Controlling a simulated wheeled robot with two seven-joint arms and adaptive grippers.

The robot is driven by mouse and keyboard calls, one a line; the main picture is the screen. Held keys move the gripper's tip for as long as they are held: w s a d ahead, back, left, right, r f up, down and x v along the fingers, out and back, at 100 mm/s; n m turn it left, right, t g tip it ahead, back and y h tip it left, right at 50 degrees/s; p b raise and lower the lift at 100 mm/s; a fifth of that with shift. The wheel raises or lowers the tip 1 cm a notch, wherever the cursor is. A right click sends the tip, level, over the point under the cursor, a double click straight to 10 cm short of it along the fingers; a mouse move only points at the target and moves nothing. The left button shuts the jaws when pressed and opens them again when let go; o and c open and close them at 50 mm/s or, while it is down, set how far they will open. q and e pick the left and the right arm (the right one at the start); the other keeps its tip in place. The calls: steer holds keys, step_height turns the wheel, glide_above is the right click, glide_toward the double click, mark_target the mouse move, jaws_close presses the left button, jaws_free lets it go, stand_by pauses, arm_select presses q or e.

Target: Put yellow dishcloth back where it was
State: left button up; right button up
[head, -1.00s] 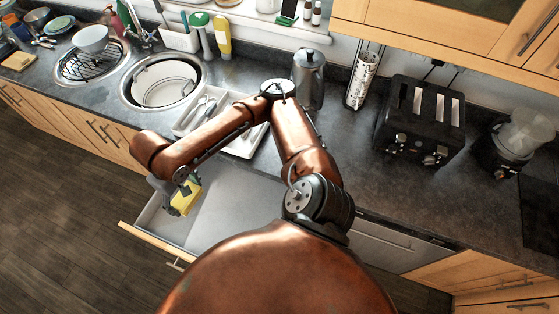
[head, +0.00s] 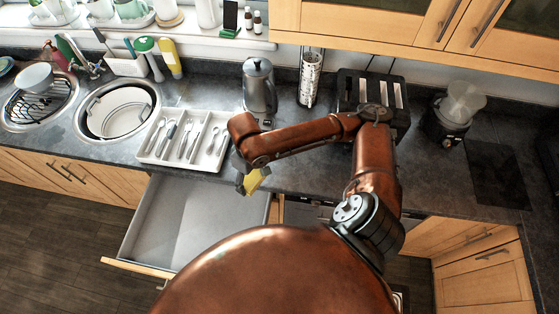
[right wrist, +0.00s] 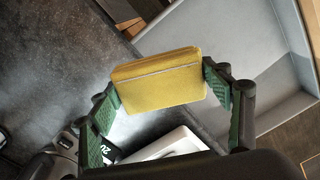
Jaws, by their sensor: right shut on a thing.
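The yellow dishcloth (head: 254,181) is folded into a flat pad. My right gripper (head: 247,182) is shut on it, over the right part of the open drawer by the counter edge. In the right wrist view the dishcloth (right wrist: 160,80) sits between the two green-padded fingers, with the counter and drawer beyond it. The open drawer (head: 196,222) below the counter looks empty where its floor shows. My left gripper is not in view.
A white cutlery tray (head: 183,140) lies on the counter left of my right gripper. A kettle (head: 259,86) and a black toaster (head: 372,98) stand behind my right arm. Round sinks (head: 118,112) are at the left. Counter right of the toaster has free room.

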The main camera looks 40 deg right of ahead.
steer(key=s+d+r+n+p, duration=0.3)
steer(key=s+d+n+p, duration=0.2)
steer(key=s+d+p, duration=0.15)
steer(key=b, duration=0.3)
glide_above(273, 166)
steer(key=f, duration=0.9)
steer(key=shift+s+a, duration=0.25)
steer(key=shift+s, duration=0.15)
steer(key=shift+w+d+f, duration=0.3)
steer(key=shift+w+f, duration=0.15)
steer(key=shift+f, duration=0.25)
arm_select(q)
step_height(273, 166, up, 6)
steer(key=p, duration=0.1)
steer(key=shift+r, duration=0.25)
arm_select(e)
steer(key=shift+f, duration=1.5)
steer(key=shift+f, duration=0.15)
steer(key=o, duration=1)
